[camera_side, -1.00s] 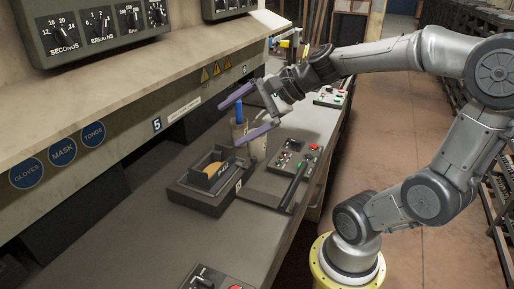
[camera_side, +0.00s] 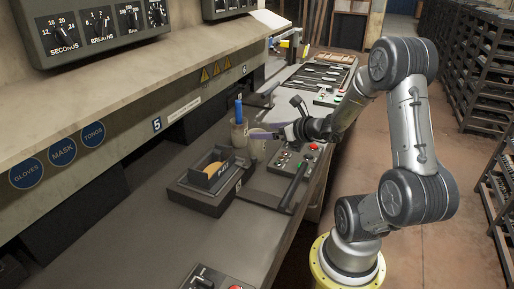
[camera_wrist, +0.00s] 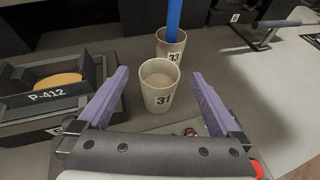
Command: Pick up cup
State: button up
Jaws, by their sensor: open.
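In the wrist view a pale grey cup marked 31 (camera_wrist: 160,88) stands upright on the bench, ahead of and between my gripper's fingers. A second cup marked 33 (camera_wrist: 171,48) stands just behind it with a blue rod (camera_wrist: 173,18) in it. My gripper (camera_wrist: 158,80) is open, its two purple fingers on either side of cup 31, with nothing held. In the side view my gripper (camera_side: 266,135) is low beside the cups (camera_side: 240,135), and a finger partly hides them. The blue rod (camera_side: 239,111) sticks up there.
A dark tray marked P-412 (camera_wrist: 50,93) with a tan piece (camera_wrist: 59,80) is left of the cups. A control panel with a red button (camera_side: 313,146) lies close under my wrist. The near bench (camera_side: 130,235) has clear room.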

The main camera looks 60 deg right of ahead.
aim_at(264, 146)
notch_tip(264, 146, down, 6)
jog(key=shift+w+r, duration=0.1)
jog(key=shift+r, duration=0.15)
jog(key=shift+x, duration=3.7)
jog(key=c, duration=1.3)
jog(key=shift+r, duration=0.1)
jog(key=shift+c, duration=1.1)
jog(key=shift+r, duration=0.15)
